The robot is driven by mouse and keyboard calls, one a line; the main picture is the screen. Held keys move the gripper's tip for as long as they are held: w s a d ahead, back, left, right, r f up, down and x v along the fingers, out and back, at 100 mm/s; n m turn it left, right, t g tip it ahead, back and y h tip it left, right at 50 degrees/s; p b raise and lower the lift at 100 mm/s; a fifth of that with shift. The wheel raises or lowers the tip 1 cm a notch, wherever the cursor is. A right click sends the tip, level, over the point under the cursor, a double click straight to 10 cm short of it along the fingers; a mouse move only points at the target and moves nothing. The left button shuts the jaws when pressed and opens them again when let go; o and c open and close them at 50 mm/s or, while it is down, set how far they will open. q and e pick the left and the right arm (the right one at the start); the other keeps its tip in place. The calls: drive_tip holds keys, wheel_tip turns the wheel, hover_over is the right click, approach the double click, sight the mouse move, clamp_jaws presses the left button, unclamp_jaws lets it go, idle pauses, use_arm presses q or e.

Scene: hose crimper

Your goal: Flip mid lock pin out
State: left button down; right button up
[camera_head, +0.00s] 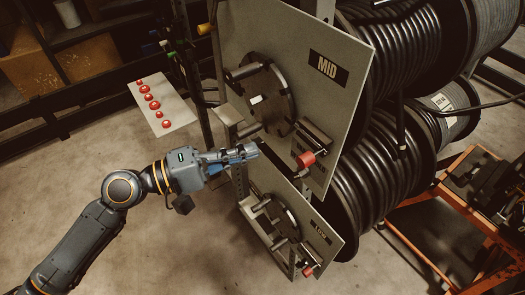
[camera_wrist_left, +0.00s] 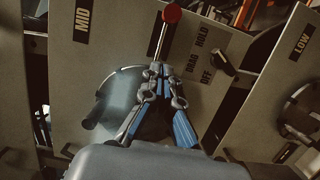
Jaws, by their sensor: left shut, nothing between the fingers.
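The MID panel (camera_head: 300,55) is a tilted grey plate with a dark round hub disc (camera_head: 275,110). A small pale piece sits on the disc; I cannot tell whether it is the mid lock pin. My left gripper (camera_head: 252,150) is shut and empty, in front of the panel's lower edge, below the disc. In the left wrist view, its closed fingertips (camera_wrist_left: 157,70) overlap the disc's edge and the foot of a metal lever with a red knob (camera_wrist_left: 171,13). Contact cannot be told. The red knob also shows in the head view (camera_head: 306,159). My right gripper is out of view.
The LOW panel (camera_head: 318,230) with its own hub is below. Black hose reels (camera_head: 370,185) stand behind the panels. A pale board with several red buttons (camera_head: 175,107) is left. An orange cart (camera_head: 440,225) is right. The floor at lower left is clear.

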use_arm(q)
drive_tip(key=v, duration=0.2)
drive_tip(key=b+v, duration=0.1)
drive_tip(key=v, duration=0.1)
drive_tip(key=shift+w+a+f, duration=0.1)
drive_tip(key=shift+w+a, duration=0.05)
drive_tip(key=shift+w, duration=0.15)
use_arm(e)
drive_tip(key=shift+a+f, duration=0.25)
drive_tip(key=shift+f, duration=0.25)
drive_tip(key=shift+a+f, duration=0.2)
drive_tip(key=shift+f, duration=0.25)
